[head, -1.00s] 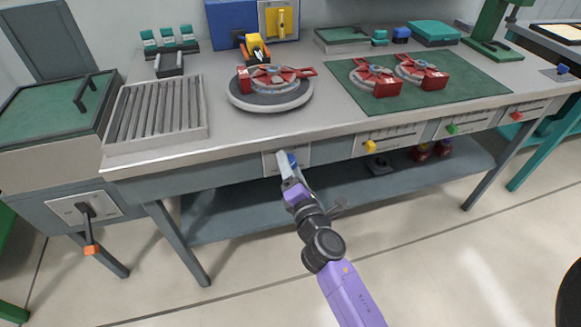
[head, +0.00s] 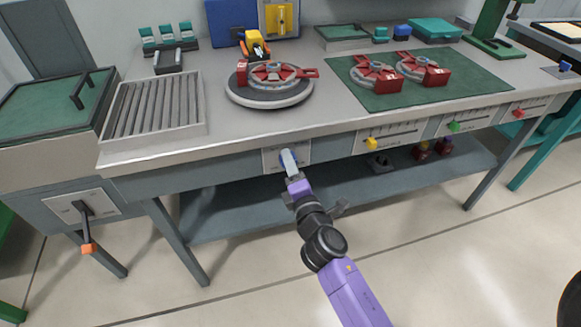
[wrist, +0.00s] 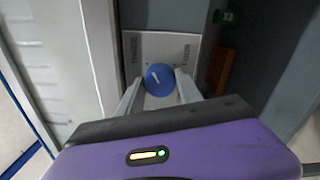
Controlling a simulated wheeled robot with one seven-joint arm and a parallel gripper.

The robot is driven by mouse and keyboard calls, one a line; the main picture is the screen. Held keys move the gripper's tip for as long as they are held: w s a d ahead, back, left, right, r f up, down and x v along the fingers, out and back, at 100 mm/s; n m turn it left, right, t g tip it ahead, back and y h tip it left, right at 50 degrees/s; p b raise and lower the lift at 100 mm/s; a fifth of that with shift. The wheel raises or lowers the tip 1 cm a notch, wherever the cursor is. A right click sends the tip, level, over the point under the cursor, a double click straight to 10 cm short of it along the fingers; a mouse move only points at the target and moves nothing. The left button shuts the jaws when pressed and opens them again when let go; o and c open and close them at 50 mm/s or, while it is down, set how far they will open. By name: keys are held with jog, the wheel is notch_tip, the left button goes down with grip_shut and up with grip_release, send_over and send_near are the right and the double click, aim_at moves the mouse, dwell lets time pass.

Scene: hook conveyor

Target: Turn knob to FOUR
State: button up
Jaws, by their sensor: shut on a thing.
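The blue round knob (wrist: 159,80) sits on a pale plate (wrist: 176,45) on the bench front. It has a short white mark on its face, tilted in the wrist view. My gripper (wrist: 160,88) is shut on the knob, one finger on each side. In the head view, my gripper (head: 289,162) reaches the plate (head: 270,160) under the bench edge and hides most of the knob.
Slider panels with a yellow knob (head: 372,144), a green knob (head: 454,127) and a red knob (head: 519,113) lie to the right along the bench front. A lever with an orange end (head: 87,249) is at left. A lower shelf (head: 230,216) runs beneath. The floor in front is clear.

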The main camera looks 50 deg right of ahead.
jog(key=shift+f+m+b, duration=0.15)
jog(key=shift+m+b, duration=4.65)
jog(key=shift+m, duration=2.8)
jog(key=o, duration=1.4)
jog(key=shift+c, duration=0.2)
jog(key=shift+s+a, duration=0.1)
